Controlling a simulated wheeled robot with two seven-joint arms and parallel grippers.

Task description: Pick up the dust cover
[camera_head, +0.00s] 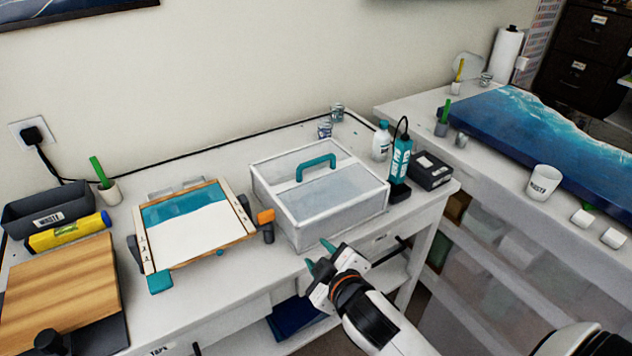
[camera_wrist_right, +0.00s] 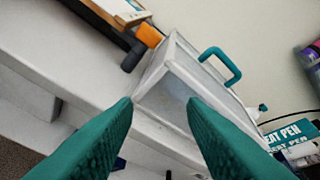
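The dust cover (camera_head: 345,204) is a clear box with white edges and a teal handle (camera_head: 316,166) on its top. It stands on the white workbench, right of the framed panel. My right gripper (camera_head: 321,256) is in front of the cover's near side, lower than the handle and apart from it. In the right wrist view the two teal fingers (camera_wrist_right: 160,108) are spread with nothing between them. The cover (camera_wrist_right: 185,85) and its handle (camera_wrist_right: 222,64) show beyond the fingertips there. My left gripper is not clearly seen; only a dark part shows at the lower left.
A wooden-framed panel (camera_head: 190,222) with an orange clamp (camera_head: 266,216) lies left of the cover. A heat pen (camera_head: 401,158), a white bottle (camera_head: 381,142) and a black box (camera_head: 430,171) stand close on its right. Small cups (camera_head: 325,129) stand behind it.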

